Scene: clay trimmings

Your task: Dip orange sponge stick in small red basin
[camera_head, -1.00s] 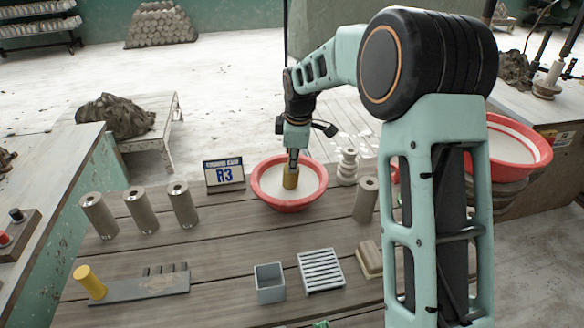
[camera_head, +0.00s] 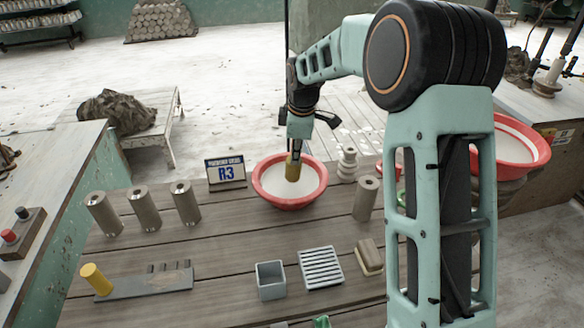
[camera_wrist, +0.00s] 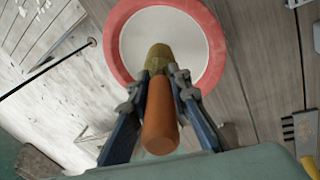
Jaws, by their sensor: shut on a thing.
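The orange sponge stick (camera_wrist: 160,120) has an orange handle and a dull yellow sponge end, which shows in the head view (camera_head: 293,170). My gripper (camera_head: 295,150) is shut on its handle, and the wrist view shows both fingers (camera_wrist: 159,88) beside it. The small red basin (camera_head: 262,195) stands on the plank table and holds a whitish fill; its red rim also shows in the wrist view (camera_wrist: 122,55). The stick points sponge end down over the basin's middle. I cannot tell whether the sponge touches the fill.
A grey box (camera_head: 270,281), slatted rack (camera_head: 320,268) and brush-like block (camera_head: 369,257) lie in front. A larger red basin (camera_head: 540,160) is at right.

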